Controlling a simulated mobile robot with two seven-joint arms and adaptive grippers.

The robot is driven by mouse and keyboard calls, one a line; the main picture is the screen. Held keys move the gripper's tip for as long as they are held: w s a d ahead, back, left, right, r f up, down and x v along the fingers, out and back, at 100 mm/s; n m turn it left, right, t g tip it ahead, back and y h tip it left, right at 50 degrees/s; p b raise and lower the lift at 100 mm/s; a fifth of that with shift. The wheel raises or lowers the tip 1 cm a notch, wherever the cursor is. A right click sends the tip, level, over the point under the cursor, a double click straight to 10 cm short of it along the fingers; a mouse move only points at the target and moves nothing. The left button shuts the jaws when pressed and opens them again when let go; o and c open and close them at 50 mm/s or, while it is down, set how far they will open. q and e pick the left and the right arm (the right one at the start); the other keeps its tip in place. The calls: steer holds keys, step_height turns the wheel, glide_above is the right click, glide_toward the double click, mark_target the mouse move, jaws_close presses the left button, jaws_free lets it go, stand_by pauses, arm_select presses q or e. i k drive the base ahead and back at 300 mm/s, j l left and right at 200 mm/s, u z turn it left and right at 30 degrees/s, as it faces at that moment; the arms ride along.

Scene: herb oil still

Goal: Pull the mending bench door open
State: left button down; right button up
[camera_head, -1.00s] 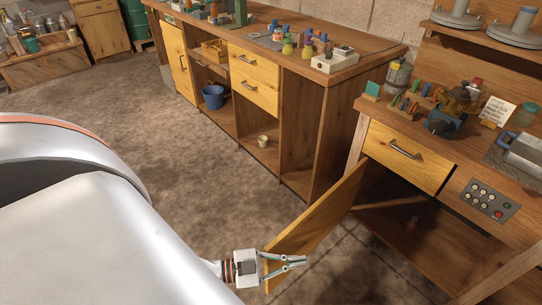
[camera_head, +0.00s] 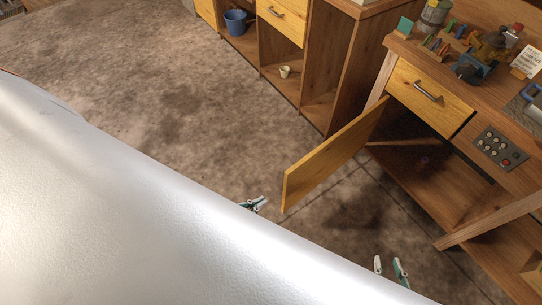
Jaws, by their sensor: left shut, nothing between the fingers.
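The mending bench door (camera_head: 335,155) is a plain yellow wooden panel. It stands swung well out from the bench (camera_head: 455,185) on the right, and the dark space behind it is exposed. My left gripper (camera_head: 262,202) is shut and empty, just left of the door's free edge, with a small gap showing between them. My large pale arm hides most of its body. My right gripper (camera_head: 390,265) is at the bottom, right of the door and in front of the open bench. Its two fingers are apart with nothing between them.
The bench has a closed drawer (camera_head: 430,92), a button panel (camera_head: 500,148) and a slanted brace (camera_head: 490,220). Tools crowd its top. A longer bench (camera_head: 352,60) with open shelves, a blue bucket (camera_head: 236,22) and a small cup (camera_head: 285,71) stands behind. The floor (camera_head: 190,120) left of the door is clear.

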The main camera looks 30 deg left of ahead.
mark_target(307, 174)
steer(key=l+u, duration=0.5)
steer(key=u, duration=0.2)
steer(key=k+l+u, duration=0.1)
steer(key=l+u, duration=0.2)
steer(key=k+l+u, duration=0.25)
steer(key=l, duration=0.15)
steer(key=k+l+u, duration=0.2)
steer(key=l, duration=0.2)
steer(key=k+l, duration=0.1)
steer(key=l, duration=0.55)
steer(key=k+l+u, duration=0.1)
steer(key=l, duration=0.5)
